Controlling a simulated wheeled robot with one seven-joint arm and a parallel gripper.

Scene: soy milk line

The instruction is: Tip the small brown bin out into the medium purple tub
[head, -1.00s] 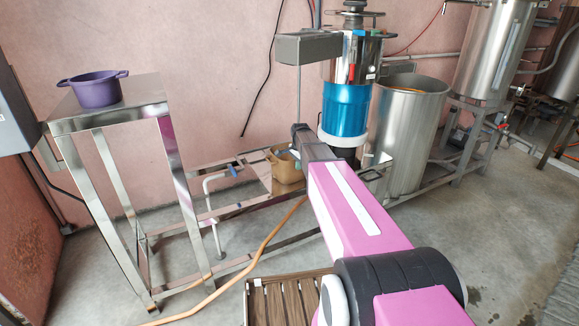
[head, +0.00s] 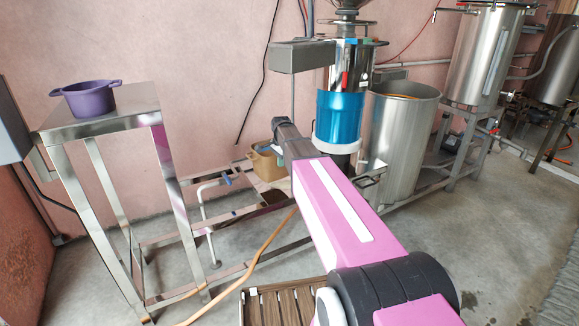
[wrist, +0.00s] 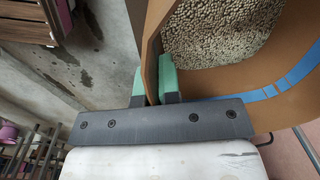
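The small brown bin (head: 267,167) is seen beside the end of my arm in the head view, raised above the low metal frame. In the wrist view the bin (wrist: 213,82) fills the upper right, with many pale beans inside and a blue band along its inner wall. My gripper (wrist: 153,80) has its green fingers on either side of the bin's wall, shut on it. The medium purple tub (head: 90,101) stands upright on the tall metal stand at the left, apart from my gripper. The tub's inside is mostly hidden.
The tall stand (head: 100,121) has bare top around the tub. A blue and steel grinder (head: 340,115) and a large steel vat (head: 400,140) stand right of the bin. An orange hose (head: 262,248) crosses the floor, and a slatted wooden piece (head: 285,304) lies in front.

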